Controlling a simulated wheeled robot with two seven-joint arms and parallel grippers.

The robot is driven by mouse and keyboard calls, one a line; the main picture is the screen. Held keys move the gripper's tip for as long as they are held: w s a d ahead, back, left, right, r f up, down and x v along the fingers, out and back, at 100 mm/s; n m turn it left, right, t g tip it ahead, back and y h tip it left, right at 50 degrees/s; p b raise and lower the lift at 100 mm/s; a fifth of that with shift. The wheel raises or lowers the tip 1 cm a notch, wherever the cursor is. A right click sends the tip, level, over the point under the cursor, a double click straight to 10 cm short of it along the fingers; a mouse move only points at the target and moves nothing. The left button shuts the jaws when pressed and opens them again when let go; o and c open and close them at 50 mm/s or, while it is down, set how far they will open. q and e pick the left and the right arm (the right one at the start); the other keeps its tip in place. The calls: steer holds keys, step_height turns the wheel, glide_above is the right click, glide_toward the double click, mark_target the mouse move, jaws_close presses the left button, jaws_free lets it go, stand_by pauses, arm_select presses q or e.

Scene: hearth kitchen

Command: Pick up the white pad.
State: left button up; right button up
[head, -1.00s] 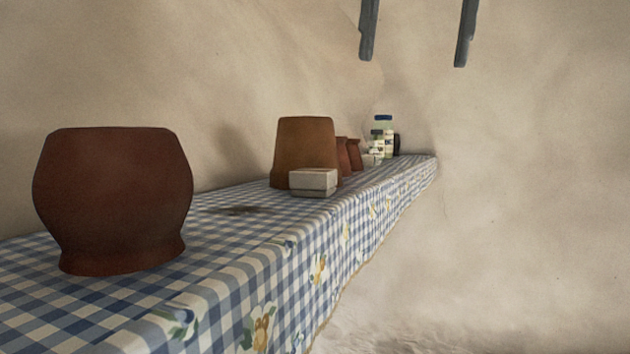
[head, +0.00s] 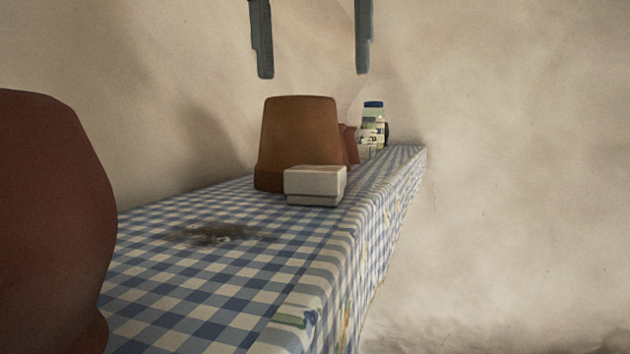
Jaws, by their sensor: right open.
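The white pad (head: 316,184) looks like a small off-white block with a seam near its base. It rests on the blue and white checked cloth of the shelf, close to the shelf's right edge. My right gripper (head: 312,74) is open and empty, its two grey fingers pointing down from the top of the head view. It shows above the pad in the picture, well apart from it. How far it is from the pad in depth I cannot tell. My left gripper is not in view.
A brown upturned pot (head: 298,140) stands just behind the pad. A large dark red pot (head: 45,220) is close at the left. More pots and jars (head: 372,125) stand farther back. A dark stain (head: 215,234) marks the clear cloth in front. The wall runs along the left.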

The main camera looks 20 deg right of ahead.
glide_above(318, 167)
steer(key=f, duration=0.3)
steer(key=s+f, duration=0.1)
steer(key=shift+a+f, duration=0.4)
steer(key=shift+f, duration=0.65)
steer(key=shift+w+d+f, duration=0.1)
steer(key=shift+d+f, duration=0.05)
steer(key=shift+f, duration=0.35)
step_height(318, 167, down, 4)
steer(key=shift+w+r, duration=0.1)
steer(key=shift+r, duration=0.1)
steer(key=shift+w+d+f, duration=0.2)
steer(key=shift+f, duration=0.55)
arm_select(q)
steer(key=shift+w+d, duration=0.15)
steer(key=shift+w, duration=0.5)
